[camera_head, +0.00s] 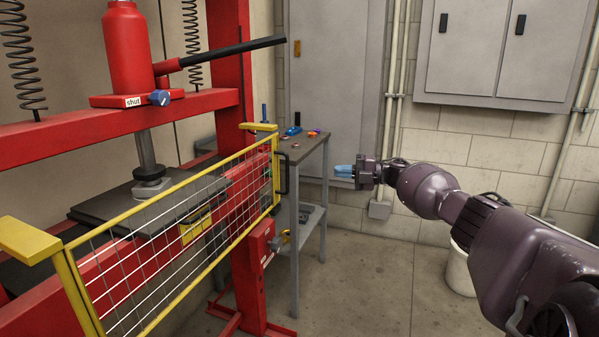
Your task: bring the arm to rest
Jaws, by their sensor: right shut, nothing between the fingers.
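My right arm (435,190) comes in from the lower right and reaches toward the middle of the view. My right gripper (343,171) has blue fingertips, which are shut and empty. It hangs in free air to the right of the small table and touches nothing that I can see. My left gripper is not in view.
A red press (125,45) with a black lever (235,52) stands at left, behind a yellow mesh guard (180,235). A narrow table (303,147) holds small coloured items. Wall cabinets (505,50) hang at right. A white bin (459,270) stands behind my arm. The middle floor is clear.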

